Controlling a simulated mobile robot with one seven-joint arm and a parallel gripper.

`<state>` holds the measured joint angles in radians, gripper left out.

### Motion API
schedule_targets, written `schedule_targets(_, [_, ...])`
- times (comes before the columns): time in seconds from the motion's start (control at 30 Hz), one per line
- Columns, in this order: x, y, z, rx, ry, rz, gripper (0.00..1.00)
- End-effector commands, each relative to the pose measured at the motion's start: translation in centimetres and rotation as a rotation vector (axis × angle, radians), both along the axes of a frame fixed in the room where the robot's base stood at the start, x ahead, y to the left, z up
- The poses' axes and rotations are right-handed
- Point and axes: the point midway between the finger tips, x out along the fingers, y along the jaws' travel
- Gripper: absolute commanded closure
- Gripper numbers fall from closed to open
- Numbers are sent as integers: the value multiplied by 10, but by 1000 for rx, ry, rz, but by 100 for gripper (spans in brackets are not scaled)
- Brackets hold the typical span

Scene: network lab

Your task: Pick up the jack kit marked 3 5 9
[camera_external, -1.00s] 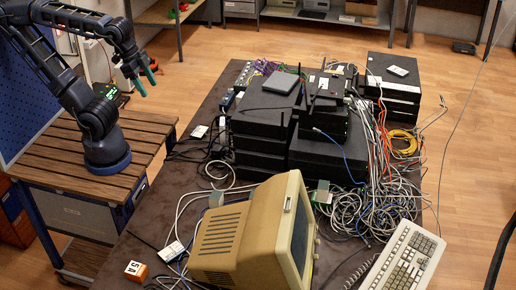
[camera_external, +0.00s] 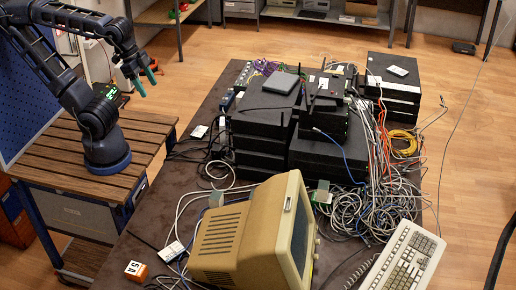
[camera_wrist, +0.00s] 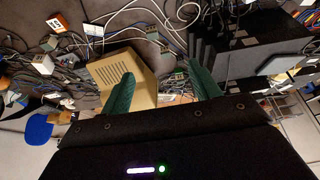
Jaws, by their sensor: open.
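I cannot read the marking 3 5 9 on anything. Several small jack-like boxes lie on the dark table (camera_external: 150,215): a white one (camera_external: 172,251), a grey one (camera_external: 216,200), a white-and-green one (camera_external: 320,194) and a white one at the table's left edge (camera_external: 199,131). An orange-and-white cube (camera_external: 135,271) bears a different mark, like 5 A. My gripper (camera_external: 146,82) is open and empty, its green fingers apart, high above the slatted cart's far side; it also shows in the wrist view (camera_wrist: 160,72).
A beige monitor (camera_external: 225,240) and keyboard (camera_external: 405,262) stand at the table's front. Stacked black network boxes (camera_external: 262,125) with antennas fill the middle. Tangled cables (camera_external: 375,200) cover the right side.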

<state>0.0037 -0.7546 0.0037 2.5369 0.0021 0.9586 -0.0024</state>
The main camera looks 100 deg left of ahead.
Motion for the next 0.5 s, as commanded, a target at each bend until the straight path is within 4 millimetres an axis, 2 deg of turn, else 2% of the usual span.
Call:
schedule_targets(0.17, [6,-1,-3,-21,14,17,38])
schedule_targets(0.5, [60,-13,-33,-200,134,190,38])
